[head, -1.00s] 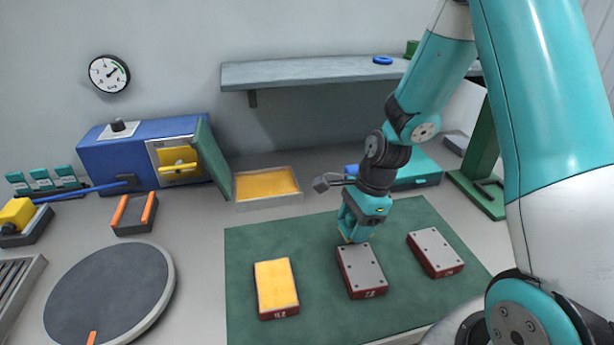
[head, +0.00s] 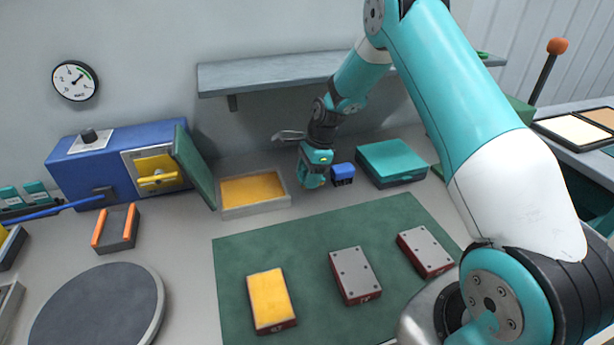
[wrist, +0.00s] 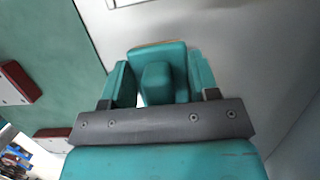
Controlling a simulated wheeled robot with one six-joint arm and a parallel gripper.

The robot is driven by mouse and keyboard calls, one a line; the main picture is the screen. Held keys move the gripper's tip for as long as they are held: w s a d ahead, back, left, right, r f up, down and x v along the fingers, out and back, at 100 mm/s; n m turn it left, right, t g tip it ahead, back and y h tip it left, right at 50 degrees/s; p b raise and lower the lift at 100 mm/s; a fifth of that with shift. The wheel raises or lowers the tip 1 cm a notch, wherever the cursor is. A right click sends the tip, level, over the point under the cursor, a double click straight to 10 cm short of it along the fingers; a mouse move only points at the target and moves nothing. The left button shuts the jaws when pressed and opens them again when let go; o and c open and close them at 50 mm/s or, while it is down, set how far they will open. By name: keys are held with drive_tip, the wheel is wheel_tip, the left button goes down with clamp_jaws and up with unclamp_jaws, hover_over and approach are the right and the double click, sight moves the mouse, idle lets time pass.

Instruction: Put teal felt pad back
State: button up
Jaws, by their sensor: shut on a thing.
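My gripper (head: 312,181) hangs over the grey bench, between the yellow-filled tray (head: 225,211) and a small blue block (head: 343,174). It is shut on a teal block with a raised grip, which I take to be the teal felt pad (wrist: 160,84). In the wrist view the pad sits between my teal fingers, with a thin tan edge showing at its far side. In the head view the pad is hard to tell apart from the fingers, and its underside is hidden.
Three dark red blocks stand on the green mat (head: 232,262): one yellow-topped (head: 270,298), two grey-topped (head: 355,275) (head: 425,250). A teal case (head: 391,162) is at right. A blue machine (head: 98,165) with an open green door (head: 193,165) is at left. A shelf (head: 270,75) overhangs behind.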

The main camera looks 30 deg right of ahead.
sight(350, 166)
drive_tip(key=shift+w+d, duration=0.15)
drive_tip(key=shift+w, duration=0.45)
drive_tip(key=shift+f+p, duration=0.75)
drive_tip(key=shift+f, duration=1)
drive_tip(key=shift+f, duration=0.15)
drive_tip(key=o, duration=0.9)
drive_tip(key=shift+d+r, duration=0.1)
drive_tip(key=shift+r, duration=0.35)
drive_tip(key=b+v, duration=0.1)
drive_tip(key=v, duration=0.1)
drive_tip(key=d+b+v, duration=0.1)
drive_tip(key=v, duration=0.1)
drive_tip(key=shift+s+r, duration=0.1)
drive_tip(key=d, duration=0.3)
drive_tip(key=s+d+b, duration=0.1)
drive_tip(key=d, duration=0.3)
drive_tip(key=s+d+b, duration=0.1)
drive_tip(key=d, duration=0.2)
drive_tip(key=shift+s+d+r, duration=0.1)
drive_tip(key=shift+d, duration=0.25)
